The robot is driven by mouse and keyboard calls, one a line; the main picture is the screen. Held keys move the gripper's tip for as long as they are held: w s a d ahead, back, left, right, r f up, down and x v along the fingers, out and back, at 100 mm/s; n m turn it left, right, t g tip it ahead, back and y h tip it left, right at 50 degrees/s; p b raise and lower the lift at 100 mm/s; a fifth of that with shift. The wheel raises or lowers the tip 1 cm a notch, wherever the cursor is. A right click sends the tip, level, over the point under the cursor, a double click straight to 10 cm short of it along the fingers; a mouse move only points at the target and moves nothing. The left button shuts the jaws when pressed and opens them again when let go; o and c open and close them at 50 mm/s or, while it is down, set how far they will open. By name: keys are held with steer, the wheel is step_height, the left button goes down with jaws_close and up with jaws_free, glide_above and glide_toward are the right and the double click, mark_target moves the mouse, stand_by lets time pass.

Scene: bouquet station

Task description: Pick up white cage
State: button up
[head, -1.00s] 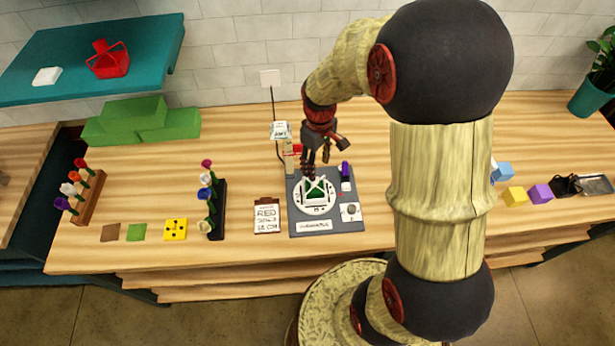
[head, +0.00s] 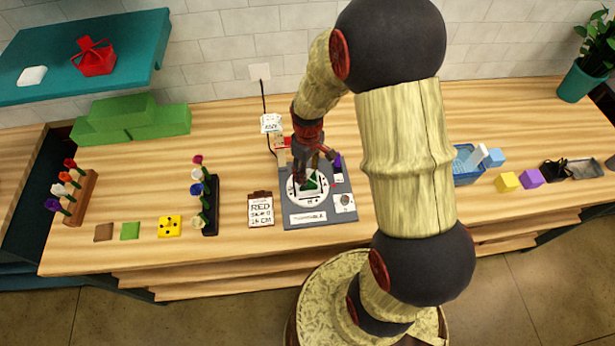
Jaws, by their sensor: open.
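The white cage (head: 302,184) is a small white frame around a green block (head: 310,184). It sits on the round white disc (head: 297,199) of the dark grey station board (head: 289,215). In the head view my gripper (head: 311,170) is open and pointing down, with its fingers right at the cage. The fingers hide much of the cage's top and sides. I cannot tell whether they touch it.
A flower rack (head: 211,212) and a clipboard (head: 261,208) stand left of the board. A purple item (head: 337,162) is close beside the gripper. A blue bin (head: 466,168) and coloured cubes (head: 507,182) are at right. Green blocks (head: 130,118) lie at back left.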

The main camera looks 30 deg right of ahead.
steer(key=c, duration=1)
steer(key=shift+r, duration=0.15)
